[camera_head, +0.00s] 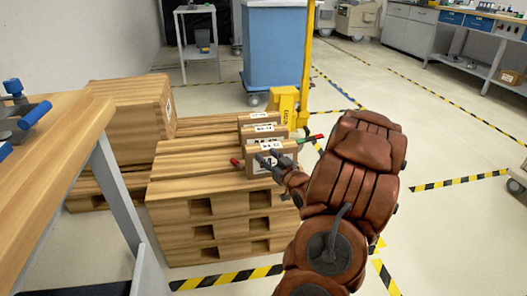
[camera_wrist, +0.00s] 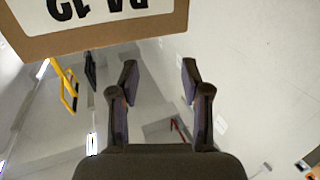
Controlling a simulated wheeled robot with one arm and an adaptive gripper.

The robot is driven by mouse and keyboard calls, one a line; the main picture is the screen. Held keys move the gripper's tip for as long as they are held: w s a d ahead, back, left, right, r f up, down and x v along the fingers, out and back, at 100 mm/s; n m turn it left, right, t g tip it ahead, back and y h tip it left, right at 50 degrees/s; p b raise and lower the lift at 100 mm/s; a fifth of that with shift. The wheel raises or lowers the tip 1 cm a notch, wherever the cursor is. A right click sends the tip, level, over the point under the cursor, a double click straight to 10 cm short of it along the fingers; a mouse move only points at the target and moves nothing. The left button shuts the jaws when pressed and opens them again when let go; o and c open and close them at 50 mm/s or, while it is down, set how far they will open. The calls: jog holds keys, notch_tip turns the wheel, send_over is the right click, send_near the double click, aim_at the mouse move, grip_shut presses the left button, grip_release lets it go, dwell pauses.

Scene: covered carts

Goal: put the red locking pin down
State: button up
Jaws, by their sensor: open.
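My gripper (camera_head: 268,160) is open in front of a labelled cardboard box on the wooden pallet stack. In the wrist view its two dark fingers (camera_wrist: 159,68) stand apart with nothing held between them. A small red piece (camera_head: 236,162) shows on the pallet boards, just left of the front box; it may be the red locking pin, but it is too small to be sure. Another red-and-green piece (camera_head: 312,138) shows right of the boxes, partly hidden. A thin red item (camera_wrist: 181,129) shows small beyond the fingers in the wrist view; I cannot tell which it is.
Cardboard boxes (camera_head: 264,131) stand in a row on the pallet stack (camera_head: 205,190); one box (camera_wrist: 90,42) fills the wrist view's top left. A wooden table (camera_head: 62,125) is at left. A yellow post (camera_head: 306,60) and blue cart (camera_head: 275,45) stand behind.

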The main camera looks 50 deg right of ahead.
jog(key=shift+s, duration=0.25)
jog(key=w+a+f+n+g+y, duration=0.1)
jog(key=w+a+f+n+g, duration=0.1)
jog(key=w+a+f+g, duration=0.3)
jog(key=s+a+g, duration=0.5)
jog(key=a+g, duration=0.1)
jog(key=a, duration=0.5)
jog(key=s+a+r+g+y, duration=0.1)
jog(key=s+a+g, duration=0.2)
jog(key=s+a, duration=0.5)
jog(key=s+a+r+n+g+y, duration=0.1)
jog(key=s+a+r+g, duration=0.1)
jog(key=s+a, duration=0.7)
jog(key=s+a+r+g+y, duration=0.2)
jog(key=s+a+g, duration=0.2)
jog(key=s+a, duration=0.4)
jog(key=shift+s+a+r+g, duration=0.2)
jog(key=shift+s+a+g, duration=0.2)
jog(key=shift+s, duration=0.45)
jog(key=shift+d, duration=0.1)
